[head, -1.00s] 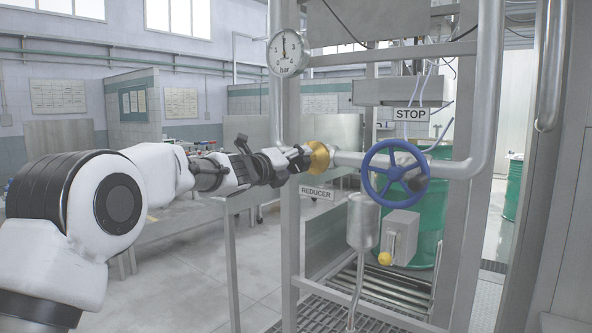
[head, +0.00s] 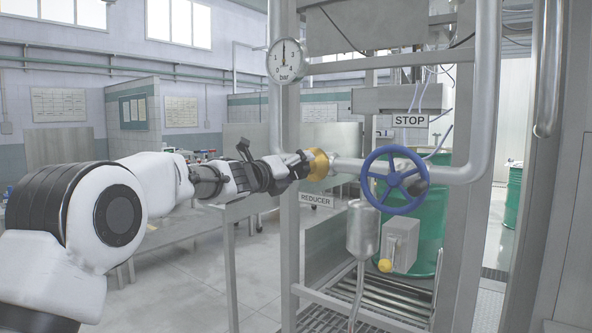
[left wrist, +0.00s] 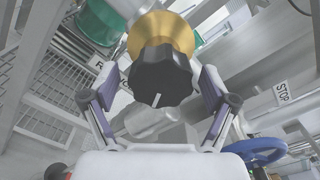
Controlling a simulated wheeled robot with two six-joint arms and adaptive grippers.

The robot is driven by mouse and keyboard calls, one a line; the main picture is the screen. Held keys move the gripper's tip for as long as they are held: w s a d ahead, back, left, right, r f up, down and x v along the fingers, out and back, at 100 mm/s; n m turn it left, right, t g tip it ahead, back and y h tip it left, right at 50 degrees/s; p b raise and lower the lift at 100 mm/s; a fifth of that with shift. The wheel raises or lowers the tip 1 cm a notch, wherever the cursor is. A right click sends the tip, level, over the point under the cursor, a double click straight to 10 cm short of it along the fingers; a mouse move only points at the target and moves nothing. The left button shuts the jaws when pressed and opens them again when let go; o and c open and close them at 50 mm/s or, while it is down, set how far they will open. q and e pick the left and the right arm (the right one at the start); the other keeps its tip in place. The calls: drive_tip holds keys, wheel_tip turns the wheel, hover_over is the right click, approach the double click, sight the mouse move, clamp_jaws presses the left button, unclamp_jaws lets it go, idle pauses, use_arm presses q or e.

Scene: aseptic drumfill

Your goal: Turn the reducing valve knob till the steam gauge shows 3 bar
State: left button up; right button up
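The reducing valve is a brass body (head: 318,164) on the pipe above the REDUCER sign (head: 316,200). Its black knob (left wrist: 160,76) with a white mark faces the left wrist camera; the mark points down and slightly left there. My left gripper (head: 299,166) is at the knob. In the left wrist view its two fingers (left wrist: 157,72) stand either side of the knob, with a gap visible on the left; contact on the right cannot be told. The steam gauge (head: 286,60), marked in bar, has its needle about straight up, between 2 and 3. My right gripper is not in view.
A blue handwheel (head: 395,180) stands right of the valve, beneath the STOP sign (head: 410,121). A steel frame post (head: 290,240) and pipes surround the valve.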

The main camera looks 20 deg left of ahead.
use_arm(q)
drive_tip(key=shift+a+r, duration=0.1)
drive_tip(key=v, duration=1.2)
